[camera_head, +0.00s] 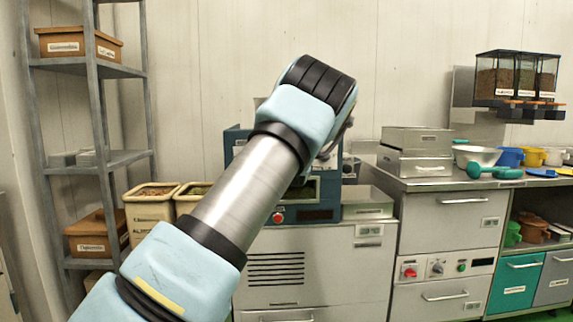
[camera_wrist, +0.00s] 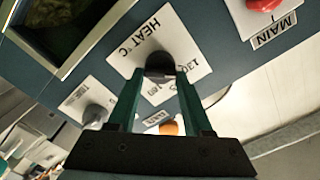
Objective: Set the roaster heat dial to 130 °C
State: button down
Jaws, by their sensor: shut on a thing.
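The roaster heat dial (camera_wrist: 160,64) is a dark round knob on a white plate (camera_wrist: 188,52) marked HEAT °C, which appears upside down in the wrist view. My gripper (camera_wrist: 161,74) has its two green fingers on either side of the dial, shut on it. A number that looks like 130 is printed beside the dial; the pointer mark is hidden or too small, so I cannot tell the setting. In the head view the teal roaster (camera_head: 237,140) stands behind my arm, which hides the dial and my gripper.
A red MAIN knob (camera_wrist: 262,4) is at the upper right of the panel. A grey knob (camera_wrist: 95,114) on another white plate and an orange button (camera_wrist: 169,128) are near my fingers. A dark window (camera_wrist: 65,28) is at the upper left. A steel counter (camera_head: 440,182) stands right of the roaster.

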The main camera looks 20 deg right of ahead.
jog(key=shift+f+n, duration=0.1)
jog(key=shift+n, duration=0.3)
jog(key=shift+c, duration=1.5)
grip_release()
jog(key=s+a+b, duration=0.1)
jog(key=s+a, duration=0.1)
jog(key=s, duration=0.8)
jog(key=shift+s, duration=0.35)
